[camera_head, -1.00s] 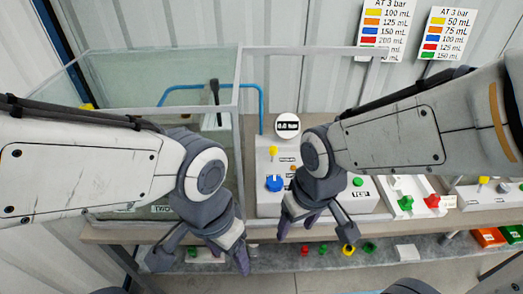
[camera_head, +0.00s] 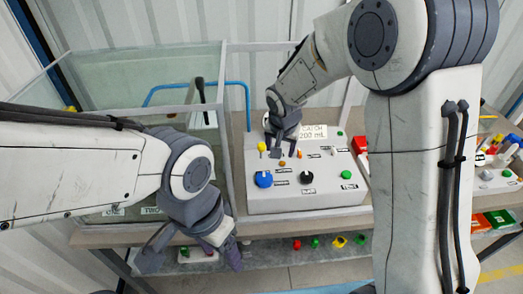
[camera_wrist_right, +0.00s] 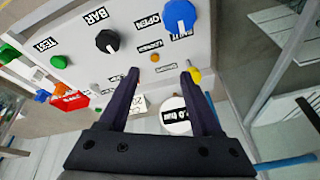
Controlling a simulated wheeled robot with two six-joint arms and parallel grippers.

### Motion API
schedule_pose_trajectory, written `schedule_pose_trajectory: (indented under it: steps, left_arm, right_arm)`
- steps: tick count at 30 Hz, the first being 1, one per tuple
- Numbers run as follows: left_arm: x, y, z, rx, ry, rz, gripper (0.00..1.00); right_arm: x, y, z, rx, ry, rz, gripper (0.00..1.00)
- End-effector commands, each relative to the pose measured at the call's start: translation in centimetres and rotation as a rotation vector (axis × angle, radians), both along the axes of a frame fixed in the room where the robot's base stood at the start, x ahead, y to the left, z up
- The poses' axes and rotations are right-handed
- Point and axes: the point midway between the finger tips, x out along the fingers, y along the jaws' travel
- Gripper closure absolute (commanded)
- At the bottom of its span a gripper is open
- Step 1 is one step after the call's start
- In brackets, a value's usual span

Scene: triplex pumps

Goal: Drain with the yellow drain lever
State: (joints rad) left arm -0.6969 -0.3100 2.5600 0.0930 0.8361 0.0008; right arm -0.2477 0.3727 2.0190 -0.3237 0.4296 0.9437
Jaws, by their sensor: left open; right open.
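The yellow drain lever (camera_head: 262,146) stands at the back left of the white control box (camera_head: 300,204). In the right wrist view the yellow lever (camera_wrist_right: 195,75) is beside the tip of the right-hand finger and partly covered by it, outside the gap between the fingers; I cannot tell if they touch. My right gripper (camera_head: 285,150) is open and empty above the back of the box; its fingers (camera_wrist_right: 160,75) also show in the wrist view. My left gripper (camera_head: 193,262) is open and empty in front of the glass tank, away from the lever.
The box carries a blue knob (camera_head: 263,179), a black knob (camera_head: 307,178), a green button (camera_head: 347,174) and small orange parts. A "CATCH 200 mL" sign (camera_head: 312,132) stands behind. The glass tank (camera_head: 130,75) is at left. Several coloured pieces lie on the lower shelf.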

Motion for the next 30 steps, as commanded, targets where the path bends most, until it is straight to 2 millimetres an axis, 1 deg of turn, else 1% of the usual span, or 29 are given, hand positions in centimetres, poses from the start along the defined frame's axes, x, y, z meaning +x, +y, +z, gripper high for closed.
schedule_pose_trajectory:
  steps: [1, 3, 6, 8, 11, 14, 21, 24, 30]
  left_arm:
    - [0.0, 0.0, 0.0, 0.0, 0.0, 0.0, 0.34]
    - [0.0, 0.0, 0.0, 0.0, 0.0, 0.0, 0.34]
    - [0.0, 0.0, 0.0, 0.0, 0.0, 0.0, 0.34]
    - [0.0, 0.0, 0.0, 0.0, 0.0, 0.0, 0.34]
    - [0.0, 0.0, 0.3, 0.0, 0.0, 0.0, 0.34]
    - [0.0, 0.0, 0.7, 0.0, 0.0, 0.0, 0.34]
    - [0.0, 0.0, 1.8, 0.0, 0.0, 0.001, 0.34]
    - [0.0, 0.0, 2.1, 0.0, 0.0, 0.001, 0.34]
    - [0.0, 0.0, 2.4, 0.0, 0.0, 0.001, 0.34]
  right_arm:
    - [1.5, 1.4, -0.2, 0.01, -0.017, -0.027, 0.35]
    - [3.1, 2.9, -0.3, 0.027, -0.041, -0.079, 0.35]
    - [4.6, 4.3, -0.3, 0.048, -0.066, -0.132, 0.35]
    - [5.1, 4.8, -0.5, 0.054, -0.074, -0.148, 0.35]
    - [5.6, 4.9, -1.1, 0.058, -0.077, -0.162, 0.35]
    - [6.1, 4.8, -2.3, 0.057, -0.075, -0.163, 0.35]
    - [8.0, 4.5, -6.4, 0.058, -0.075, -0.163, 0.35]
    - [8.7, 4.4, -7.9, 0.059, -0.076, -0.162, 0.35]
    - [9.5, 4.3, -9.5, 0.059, -0.078, -0.163, 0.35]
